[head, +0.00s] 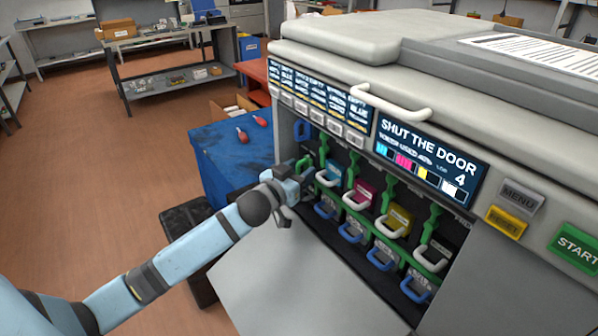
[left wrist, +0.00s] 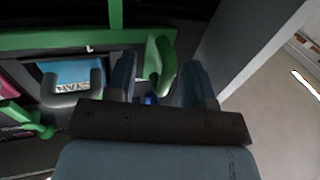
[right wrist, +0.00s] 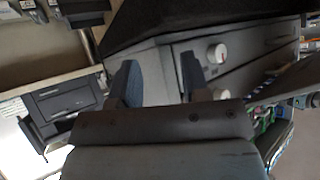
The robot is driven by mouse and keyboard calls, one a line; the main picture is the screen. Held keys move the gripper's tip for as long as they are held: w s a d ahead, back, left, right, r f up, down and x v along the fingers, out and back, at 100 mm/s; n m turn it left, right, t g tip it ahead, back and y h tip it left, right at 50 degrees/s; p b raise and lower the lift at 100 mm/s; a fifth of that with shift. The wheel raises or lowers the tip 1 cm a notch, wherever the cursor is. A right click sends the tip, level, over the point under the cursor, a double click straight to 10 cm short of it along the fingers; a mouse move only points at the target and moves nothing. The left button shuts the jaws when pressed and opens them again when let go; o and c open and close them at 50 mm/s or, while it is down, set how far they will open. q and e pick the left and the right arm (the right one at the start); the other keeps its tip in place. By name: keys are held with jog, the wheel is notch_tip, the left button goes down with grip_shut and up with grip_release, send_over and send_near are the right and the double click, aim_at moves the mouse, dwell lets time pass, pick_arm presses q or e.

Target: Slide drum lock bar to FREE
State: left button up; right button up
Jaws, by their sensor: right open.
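The green lock bar (left wrist: 80,39) runs across the printer bay in the left wrist view, with an upright green handle (left wrist: 160,66) at its end. In the head view, the handle's end is by my left gripper (head: 302,178), at the left side of the bay. My left gripper (left wrist: 160,82) is open, its fingers on either side of the handle. I cannot tell whether they touch it. A blue cartridge (left wrist: 73,76) with a grey loop handle sits beside it. The FREE mark is not legible. My right gripper (right wrist: 160,80) is open and empty, away from the bay.
Magenta (head: 362,192), yellow (head: 399,219) and dark cartridges sit in the bay, with blue handles below. The lowered door (head: 290,285) lies in front. The printer display (head: 428,157) reads SHUT THE DOOR. A blue-covered table (head: 228,160) stands at left.

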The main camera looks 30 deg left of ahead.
pick_arm(q)
jog(key=o, duration=0.3)
jog(key=shift+a, duration=0.1)
jog(key=shift+p, duration=0.3)
jog(key=shift+s, duration=0.15)
dwell(0.3)
jog(key=s+p, duration=0.1)
jog(key=s, duration=0.5)
jog(key=shift+s+a+p, duration=0.3)
jog(key=shift+s+p, duration=0.05)
jog(key=shift+s, duration=0.05)
dwell(0.5)
jog(key=shift+f, duration=0.1)
dwell(0.5)
